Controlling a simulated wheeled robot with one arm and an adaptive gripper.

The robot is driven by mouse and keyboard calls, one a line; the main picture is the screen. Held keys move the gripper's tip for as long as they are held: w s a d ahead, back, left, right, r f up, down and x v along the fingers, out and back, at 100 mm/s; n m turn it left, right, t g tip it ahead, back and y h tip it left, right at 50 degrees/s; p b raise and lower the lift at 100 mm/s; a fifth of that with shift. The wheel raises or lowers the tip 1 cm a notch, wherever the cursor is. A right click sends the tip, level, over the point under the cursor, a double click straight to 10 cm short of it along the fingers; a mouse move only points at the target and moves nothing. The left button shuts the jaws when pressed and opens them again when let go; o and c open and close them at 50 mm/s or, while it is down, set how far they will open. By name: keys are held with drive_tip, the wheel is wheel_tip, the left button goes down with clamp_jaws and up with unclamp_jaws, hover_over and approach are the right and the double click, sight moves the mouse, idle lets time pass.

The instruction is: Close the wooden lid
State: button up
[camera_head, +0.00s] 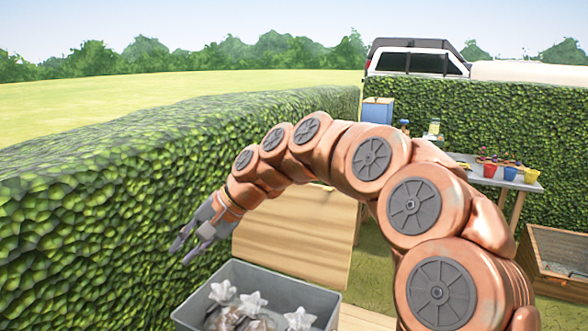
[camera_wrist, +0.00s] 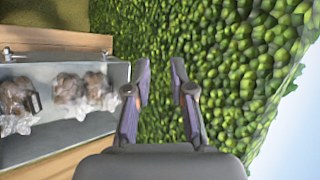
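The wooden lid (camera_head: 290,235) is a broad light-brown panel standing raised behind the grey bin in the head view. My arm crosses in front of its upper and right parts. My gripper (camera_head: 188,252) is to the left of the lid, by the hedge, above and behind the bin's left end. In the wrist view my gripper (camera_wrist: 168,85) is open, with nothing between its fingers and hedge behind them. The grey bin (camera_head: 270,276) holds several bagged brown things with pale star-shaped tops. It also shows at the left of the wrist view (camera_wrist: 75,135), with wooden strips along both sides.
A tall hedge (camera_head: 90,200) runs close along the left, near my gripper. At the right stand a table (camera_head: 480,175) with colourful pots and a wooden planter box (camera_head: 560,250). A blue box (camera_head: 377,110) stands by the far hedge. Grass lies between them.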

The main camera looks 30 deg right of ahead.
drive_tip(key=w+d+r+m+t, duration=0.2)
drive_tip(key=w+d+m+t, duration=0.15)
drive_tip(key=w+d, duration=0.4)
drive_tip(key=w+d+r+m+t, duration=0.2)
drive_tip(key=w+d+r+m, duration=0.15)
drive_tip(key=w+d, duration=0.4)
drive_tip(key=d+f+m+t+h, duration=0.1)
drive_tip(key=d+m, duration=0.2)
drive_tip(key=d, duration=0.6)
drive_tip(key=d+f+m+t+h+p, duration=0.1)
drive_tip(key=d+m+t, duration=0.1)
drive_tip(key=d, duration=0.7)
drive_tip(key=w+d+f+m+t+h, duration=0.1)
drive_tip(key=d+m, duration=0.3)
drive_tip(key=d, duration=0.5)
drive_tip(key=shift+d+f+t+h+p, duration=0.1)
drive_tip(key=shift+d+t+h+p, duration=0.2)
drive_tip(key=shift+h, duration=0.3)
drive_tip(key=shift+p+x, duration=1.15)
drive_tip(key=shift+x, duration=2.7)
drive_tip(key=shift+d, duration=0.1)
drive_tip(key=shift+f, duration=0.1)
clamp_jaws()
